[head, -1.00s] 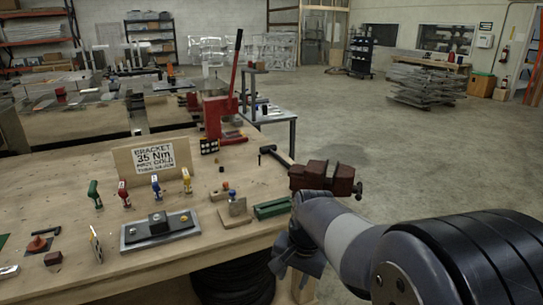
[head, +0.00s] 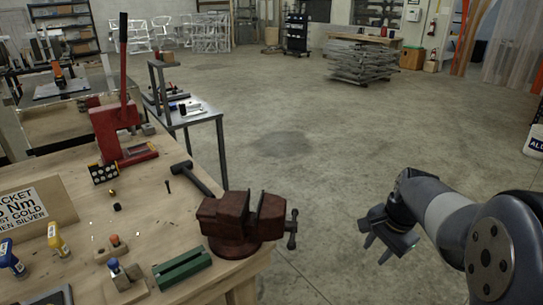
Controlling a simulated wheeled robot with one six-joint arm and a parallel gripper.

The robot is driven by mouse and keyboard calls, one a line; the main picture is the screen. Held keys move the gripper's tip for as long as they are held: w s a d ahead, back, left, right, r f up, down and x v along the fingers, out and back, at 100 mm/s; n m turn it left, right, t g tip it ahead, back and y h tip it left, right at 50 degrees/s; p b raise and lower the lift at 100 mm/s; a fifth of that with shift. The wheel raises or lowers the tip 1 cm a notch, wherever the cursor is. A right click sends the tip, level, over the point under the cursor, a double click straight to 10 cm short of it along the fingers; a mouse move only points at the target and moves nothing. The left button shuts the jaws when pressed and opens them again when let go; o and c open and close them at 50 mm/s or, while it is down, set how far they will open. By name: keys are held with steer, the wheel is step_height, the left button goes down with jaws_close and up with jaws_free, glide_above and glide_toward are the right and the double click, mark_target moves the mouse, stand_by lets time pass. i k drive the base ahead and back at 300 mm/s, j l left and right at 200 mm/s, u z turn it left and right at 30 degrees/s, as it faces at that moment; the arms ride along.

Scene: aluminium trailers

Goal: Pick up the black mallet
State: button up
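The black mallet (head: 191,174) lies on the wooden workbench (head: 140,208), near its far right edge, just behind the red vise. Its dark head points to the upper left and its handle runs toward the vise, which may hide the handle's end. My gripper (head: 375,254) hangs over the floor, right of the bench and vise, well apart from the mallet. Its fingers are spread and nothing shows between them.
The red vise (head: 236,221) stands at the bench corner between my gripper and the mallet. A red arbor press (head: 115,125) is beyond the mallet. A green block (head: 182,268) lies in front. A metal side table (head: 204,115) stands behind. The floor at right is clear.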

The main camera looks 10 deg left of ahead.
mark_target(184, 167)
steer(key=i+l+z, duration=0.35)
steer(key=i+z, duration=0.7)
steer(key=i+j+u, duration=0.1)
steer(key=i+u, duration=0.85)
steer(key=i+l+u, duration=0.25)
steer(key=u, duration=0.2)
steer(key=i+j+u, duration=0.15)
steer(key=u, duration=0.3)
steer(key=i+u, duration=0.35)
steer(key=u, duration=0.15)
steer(key=i+u, duration=0.25)
steer(key=u, duration=0.2)
steer(key=i+l+u, duration=0.15)
steer(key=u, duration=0.35)
steer(key=i+u, duration=0.55)
steer(key=u, duration=0.15)
steer(key=i+l+u, duration=0.2)
steer(key=u, duration=0.15)
steer(key=i, duration=0.1)
